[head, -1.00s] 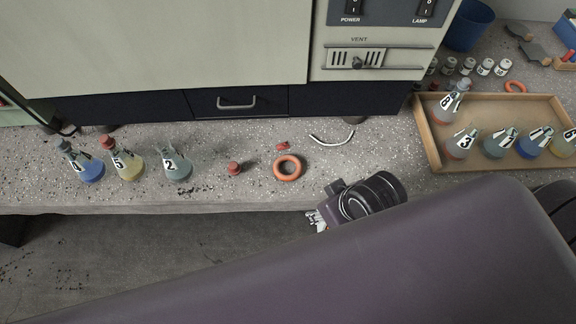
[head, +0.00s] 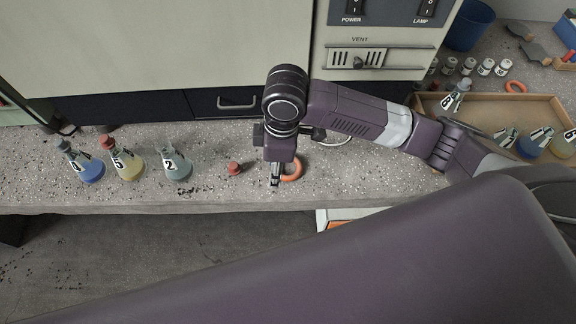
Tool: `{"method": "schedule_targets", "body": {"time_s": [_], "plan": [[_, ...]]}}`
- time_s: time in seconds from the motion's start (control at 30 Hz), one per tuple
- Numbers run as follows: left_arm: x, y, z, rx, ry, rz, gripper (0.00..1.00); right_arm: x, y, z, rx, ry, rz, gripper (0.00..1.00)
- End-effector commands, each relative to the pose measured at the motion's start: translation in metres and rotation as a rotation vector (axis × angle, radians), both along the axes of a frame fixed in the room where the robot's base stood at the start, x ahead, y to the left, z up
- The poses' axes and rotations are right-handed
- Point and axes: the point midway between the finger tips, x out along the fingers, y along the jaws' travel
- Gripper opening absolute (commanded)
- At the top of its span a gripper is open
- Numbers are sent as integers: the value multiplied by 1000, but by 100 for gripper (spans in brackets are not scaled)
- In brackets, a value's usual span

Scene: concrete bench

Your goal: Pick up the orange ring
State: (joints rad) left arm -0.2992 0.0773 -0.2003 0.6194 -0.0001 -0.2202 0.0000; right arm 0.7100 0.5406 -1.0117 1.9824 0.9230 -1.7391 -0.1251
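The orange ring (head: 295,170) lies flat on the speckled bench near its front edge, in the middle of the head view. My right gripper (head: 275,182) comes in from the right and points down at the ring's left side. It covers the left part of the ring. Its fingertips overlap the ring in the picture; whether they touch it, and how far they are apart, I cannot tell. My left gripper is not in view. A second orange ring (head: 516,87) lies far off at the back right.
A red stopper (head: 235,168) lies just left of my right gripper. A wooden tray (head: 560,103) with flasks is at right. The grey-green cabinet (head: 160,45) stands behind.

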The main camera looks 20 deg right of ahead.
Motion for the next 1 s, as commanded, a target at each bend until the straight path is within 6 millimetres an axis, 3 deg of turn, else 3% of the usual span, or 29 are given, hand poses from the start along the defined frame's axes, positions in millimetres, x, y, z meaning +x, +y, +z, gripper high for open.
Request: {"method": "schedule_targets", "body": {"time_s": [0.1, 0.3, 0.57, 0.8, 1.0], "plan": [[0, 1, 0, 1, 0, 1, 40, 13, -22, 8, -65, 15, 15, 35], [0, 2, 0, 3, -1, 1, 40, 17, -37, 9, -105, 35, 21, 35], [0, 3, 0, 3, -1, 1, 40, 16, -38, -18, -107, 37, 21, 35], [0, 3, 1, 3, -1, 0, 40, 11, -39, -54, -107, 37, 21, 35], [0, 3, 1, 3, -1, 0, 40, 12, -38, -65, -105, 33, 22, 35]]}}
